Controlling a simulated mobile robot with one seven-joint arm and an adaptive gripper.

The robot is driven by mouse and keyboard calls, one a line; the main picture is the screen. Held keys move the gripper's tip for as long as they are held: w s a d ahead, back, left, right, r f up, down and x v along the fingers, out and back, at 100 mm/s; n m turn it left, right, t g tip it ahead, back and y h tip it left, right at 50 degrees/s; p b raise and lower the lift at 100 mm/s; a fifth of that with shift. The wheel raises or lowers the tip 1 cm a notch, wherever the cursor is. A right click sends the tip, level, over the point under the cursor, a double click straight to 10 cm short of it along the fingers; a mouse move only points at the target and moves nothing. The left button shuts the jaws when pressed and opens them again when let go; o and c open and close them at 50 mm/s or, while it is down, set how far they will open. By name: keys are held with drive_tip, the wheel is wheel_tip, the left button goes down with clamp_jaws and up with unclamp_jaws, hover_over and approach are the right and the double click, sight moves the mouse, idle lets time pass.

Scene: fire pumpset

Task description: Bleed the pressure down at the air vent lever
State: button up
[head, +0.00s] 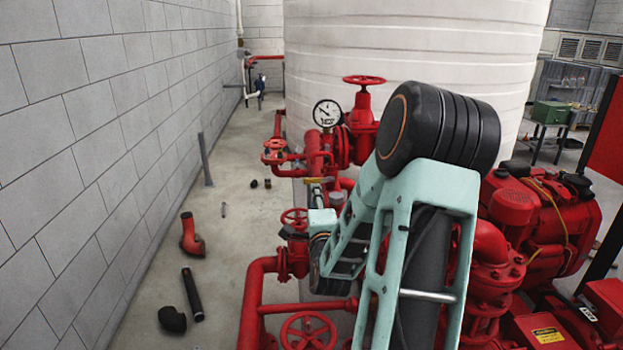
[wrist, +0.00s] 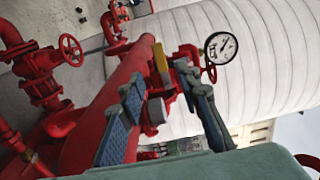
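The air vent lever looks to be the small yellow handle (wrist: 161,64) on top of the red pipe (wrist: 110,105) in the wrist view. In the head view the yellow handle (head: 316,180) shows just beyond my gripper (head: 325,196). In the wrist view my gripper (wrist: 160,85) is open, with its two blue-grey fingers well apart. The yellow handle shows in the gap, just past the fingertips. A small red fitting also shows between the fingers. I cannot tell whether a finger touches it. The pressure gauge (head: 327,113) has a white dial; it also shows in the wrist view (wrist: 221,47).
Red handwheels (head: 275,150) and a large gate valve (head: 363,120) stand close by. A white tank (head: 420,40) is behind, red pump machinery (head: 540,215) at the right.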

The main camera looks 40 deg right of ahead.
sight(313, 182)
drive_tip(key=p+x, duration=0.2)
drive_tip(key=x, duration=0.8)
drive_tip(key=shift+w+d, duration=0.2)
drive_tip(key=shift+d, duration=0.05)
drive_tip(key=shift+c, duration=0.2)
drive_tip(key=shift+r, duration=0.1)
clamp_jaws()
